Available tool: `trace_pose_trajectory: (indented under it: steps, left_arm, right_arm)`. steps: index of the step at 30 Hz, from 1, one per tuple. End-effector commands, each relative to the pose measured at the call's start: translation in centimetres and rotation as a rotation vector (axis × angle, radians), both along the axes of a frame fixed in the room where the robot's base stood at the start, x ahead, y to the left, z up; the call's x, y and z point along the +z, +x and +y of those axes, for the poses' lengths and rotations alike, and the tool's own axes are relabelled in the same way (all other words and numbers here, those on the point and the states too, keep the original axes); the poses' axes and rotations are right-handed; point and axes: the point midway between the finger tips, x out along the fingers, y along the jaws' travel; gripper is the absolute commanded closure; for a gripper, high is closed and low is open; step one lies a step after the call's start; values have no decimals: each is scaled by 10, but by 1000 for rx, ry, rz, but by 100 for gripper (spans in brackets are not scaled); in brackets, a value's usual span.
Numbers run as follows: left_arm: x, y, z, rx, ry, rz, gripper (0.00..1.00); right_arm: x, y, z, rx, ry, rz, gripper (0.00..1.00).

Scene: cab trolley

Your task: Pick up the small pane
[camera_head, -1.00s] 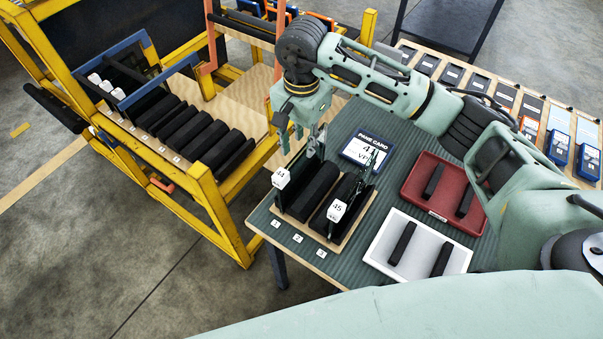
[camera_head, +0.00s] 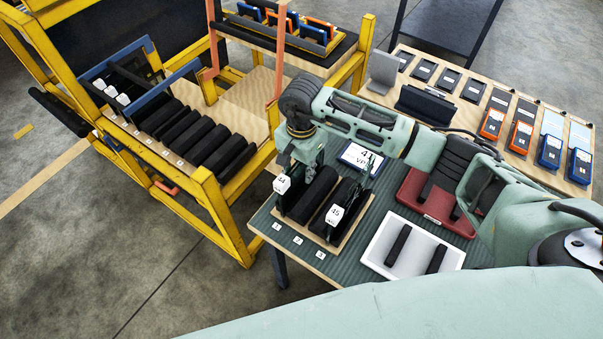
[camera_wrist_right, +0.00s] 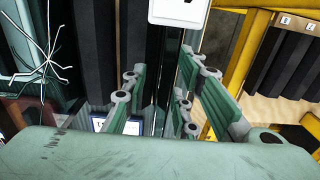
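A dark pane with a white tag reading 44 (camera_head: 282,184) stands upright at the left side of a slotted rack with black bars (camera_head: 310,196) on the table. Another pane, tagged 45 (camera_head: 335,215), stands upright at the rack's right. Which one is the small pane is not clear. My right gripper (camera_head: 300,172) is low over the rack, at the 44 pane's upper edge. In the right wrist view my right gripper's fingers (camera_wrist_right: 165,80) are apart, with a dark upright edge and a white tag (camera_wrist_right: 178,10) between or beyond them. My left gripper is not in view.
A pane card (camera_head: 358,158) lies behind the rack. A red tray (camera_head: 445,215) and a white tray (camera_head: 414,249) lie to its right. A yellow trolley (camera_head: 215,205) with black slotted bars stands close on the left. Several blue and orange devices lie on the back board.

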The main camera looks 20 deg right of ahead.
Motion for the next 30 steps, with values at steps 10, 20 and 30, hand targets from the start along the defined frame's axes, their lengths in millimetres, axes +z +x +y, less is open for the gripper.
trace_pose_trajectory:
  steps: [10, 20, 30]
  left_arm:
    - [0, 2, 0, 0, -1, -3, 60]
    - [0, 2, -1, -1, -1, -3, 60]
    - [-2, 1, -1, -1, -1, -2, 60]
  right_arm:
    - [0, 0, 0, 0, 0, 0, 100]
    - [1, 0, 0, -1, 0, 0, 100]
    - [6, 2, 0, 0, 2, -5, 100]
